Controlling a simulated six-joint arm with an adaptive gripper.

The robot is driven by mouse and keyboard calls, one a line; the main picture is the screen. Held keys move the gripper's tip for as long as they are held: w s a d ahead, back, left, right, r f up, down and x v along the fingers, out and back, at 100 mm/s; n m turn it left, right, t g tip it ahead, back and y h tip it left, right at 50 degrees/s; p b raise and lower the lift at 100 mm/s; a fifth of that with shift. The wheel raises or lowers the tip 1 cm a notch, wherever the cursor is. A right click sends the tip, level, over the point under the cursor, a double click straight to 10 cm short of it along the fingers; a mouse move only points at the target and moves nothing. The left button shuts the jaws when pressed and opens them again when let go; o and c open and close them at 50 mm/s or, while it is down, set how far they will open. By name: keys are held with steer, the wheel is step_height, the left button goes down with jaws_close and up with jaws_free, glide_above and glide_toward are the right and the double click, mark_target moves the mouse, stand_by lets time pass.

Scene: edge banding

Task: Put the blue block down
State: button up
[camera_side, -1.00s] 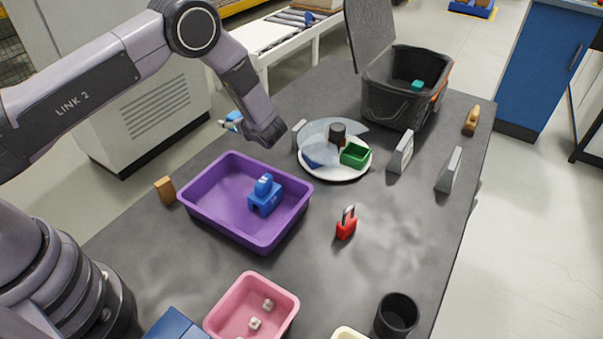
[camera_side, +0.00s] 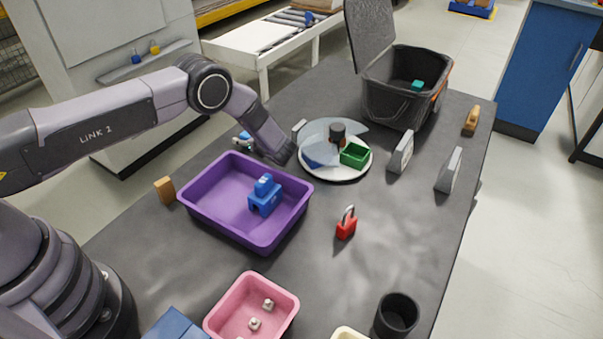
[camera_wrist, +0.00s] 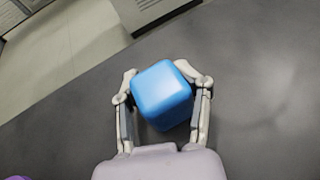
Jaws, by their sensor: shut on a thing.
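The blue block (camera_wrist: 163,94) is a light blue cube with rounded edges. In the wrist view it sits between the two fingers of my gripper (camera_wrist: 165,92), which is shut on it. In the side view a small part of the block (camera_side: 245,135) shows at my gripper (camera_side: 244,143), behind the purple tray and left of the white plate. My wrist hides much of the fingers there. The block is over or on the dark table (camera_side: 310,270); I cannot tell whether it touches the surface.
The purple tray (camera_side: 205,210) holds a blue toy-like part (camera_side: 265,196). A white plate (camera_side: 335,174) under a clear cover carries a green box (camera_side: 355,155). A wooden block (camera_side: 165,190) stands left. A red padlock (camera_side: 346,224) and black bin (camera_side: 400,95) are farther right.

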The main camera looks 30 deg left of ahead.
steer(key=o, duration=1.2)
steer(key=shift+f, duration=0.1)
